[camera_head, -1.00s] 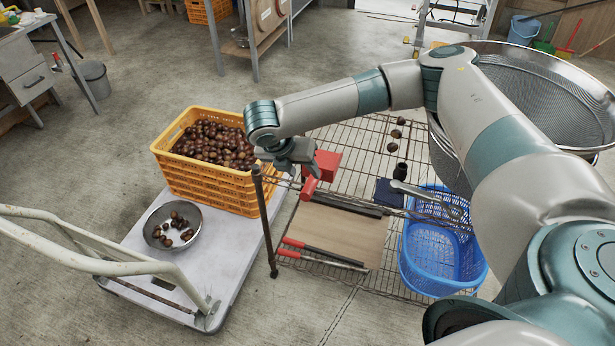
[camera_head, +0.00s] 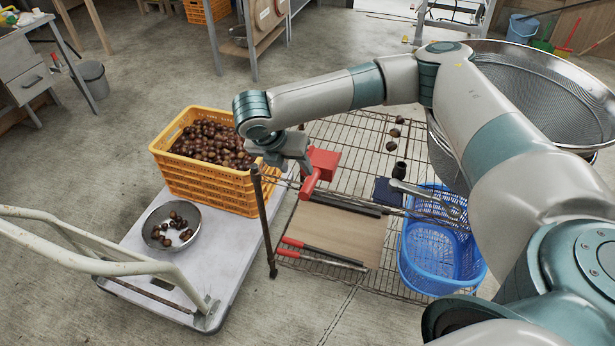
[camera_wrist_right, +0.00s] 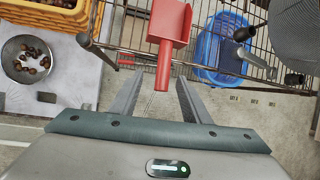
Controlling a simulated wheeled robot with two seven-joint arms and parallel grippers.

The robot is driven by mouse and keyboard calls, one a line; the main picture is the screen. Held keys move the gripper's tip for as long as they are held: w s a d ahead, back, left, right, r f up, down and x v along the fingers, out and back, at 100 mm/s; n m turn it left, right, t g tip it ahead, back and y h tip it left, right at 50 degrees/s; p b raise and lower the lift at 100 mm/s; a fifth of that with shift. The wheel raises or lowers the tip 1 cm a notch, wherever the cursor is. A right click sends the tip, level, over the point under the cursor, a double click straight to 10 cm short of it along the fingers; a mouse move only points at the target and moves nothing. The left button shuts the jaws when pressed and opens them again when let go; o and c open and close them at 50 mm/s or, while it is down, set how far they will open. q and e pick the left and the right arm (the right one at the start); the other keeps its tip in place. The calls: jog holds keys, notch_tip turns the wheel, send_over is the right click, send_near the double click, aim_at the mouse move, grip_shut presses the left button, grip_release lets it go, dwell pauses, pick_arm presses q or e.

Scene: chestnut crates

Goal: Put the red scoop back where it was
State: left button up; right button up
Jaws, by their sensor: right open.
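The red scoop (camera_head: 322,162) rests at the left part of the wire rack shelf, its handle pointing toward the front. In the right wrist view the scoop (camera_wrist_right: 171,22) has its handle reaching down between the two finger lines. My right gripper (camera_head: 303,165) is just left of the scoop and open. In the wrist view its fingers (camera_wrist_right: 160,84) stand apart on either side of the handle's end, with gaps showing on both sides. My left gripper is not in view.
The wire rack (camera_head: 350,135) also holds a wooden board (camera_head: 335,232), red-handled tools (camera_head: 325,255) and a blue basket (camera_head: 408,262). A yellow crate of chestnuts (camera_head: 205,185) and a metal bowl (camera_head: 150,232) stand on a trolley (camera_head: 215,270) to the left. A large sieve (camera_head: 545,100) is at right.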

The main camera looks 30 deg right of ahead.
jog(key=w+a+f+m+t+y, duration=0.1)
jog(key=w+a+f+m+y, duration=0.2)
jog(key=a+f, duration=0.6)
jog(key=w+a+f+m+t+y, duration=0.1)
jog(key=w+a+f+m+y, duration=0.2)
jog(key=a+f, duration=0.6)
jog(key=s+a+f+m+t+y, duration=0.2)
jog(key=a+f+m+y, duration=0.25)
jog(key=a+f, duration=0.2)
jog(key=s+d+f+m+t+h, duration=0.1)
jog(key=s+d+f+m, duration=0.35)
jog(key=s+f, duration=0.6)
jog(key=s+d+f+m+t+h, duration=0.1)
jog(key=s+d+f+m+h, duration=0.15)
jog(key=s+f+m, duration=0.6)
jog(key=s+d+f, duration=0.2)
jog(key=s+f, duration=0.2)
jog(key=s, duration=0.3)
jog(key=s+d+f, duration=0.3)
jog(key=s+f, duration=0.2)
jog(key=s, duration=0.3)
jog(key=shift+d+f+m+g, duration=0.2)
jog(key=shift+m+g, duration=0.1)
jog(key=shift+m, duration=0.15)
